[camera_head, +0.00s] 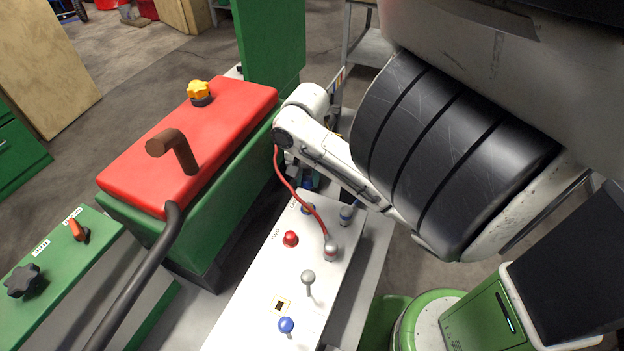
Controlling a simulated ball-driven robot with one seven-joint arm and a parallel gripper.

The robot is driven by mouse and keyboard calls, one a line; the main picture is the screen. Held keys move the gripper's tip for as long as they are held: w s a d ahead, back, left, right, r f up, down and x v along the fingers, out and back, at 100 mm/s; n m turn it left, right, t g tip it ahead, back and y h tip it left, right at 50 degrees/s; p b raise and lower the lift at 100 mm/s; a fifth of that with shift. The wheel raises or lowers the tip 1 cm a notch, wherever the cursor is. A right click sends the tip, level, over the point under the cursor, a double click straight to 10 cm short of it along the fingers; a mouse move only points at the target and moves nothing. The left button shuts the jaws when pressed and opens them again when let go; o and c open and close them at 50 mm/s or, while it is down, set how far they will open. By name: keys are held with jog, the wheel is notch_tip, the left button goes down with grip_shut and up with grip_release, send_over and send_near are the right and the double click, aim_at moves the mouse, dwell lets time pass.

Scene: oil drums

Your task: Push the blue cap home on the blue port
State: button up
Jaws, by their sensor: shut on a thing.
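A grey fitting with a blue band (346,214) stands on the white panel's right edge and looks like the blue port. My gripper (307,182) is mostly hidden behind my white arm link, just past the far end of the panel. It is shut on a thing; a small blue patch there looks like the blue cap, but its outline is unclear. The gripper shows to the left of the fitting in the picture. I cannot tell their height difference or whether cap and port touch.
The white panel (235,328) carries a red knob (290,239), a grey lever (308,278), a blue-balled lever (286,325) and a silver-topped fitting (331,250) with a red cable (291,187). A red-topped green cabinet (225,110) with a brown handle (177,148) stands left.

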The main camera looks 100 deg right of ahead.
aim_at(309, 179)
jog(key=shift+f, duration=2.95)
jog(key=shift+f, duration=1.9)
dwell(0.3)
jog(key=o, duration=1.1)
jog(key=shift+c, duration=0.2)
jog(key=shift+r, duration=0.1)
notch_tip(309, 179, up, 6)
jog(key=shift+w+f, duration=0.1)
jog(key=shift+f, duration=0.15)
jog(key=shift+s+r, duration=0.1)
jog(key=shift+s, duration=0.1)
jog(key=shift+r, duration=0.4)
jog(key=shift+w+r, duration=0.1)
jog(key=shift+r, duration=2)
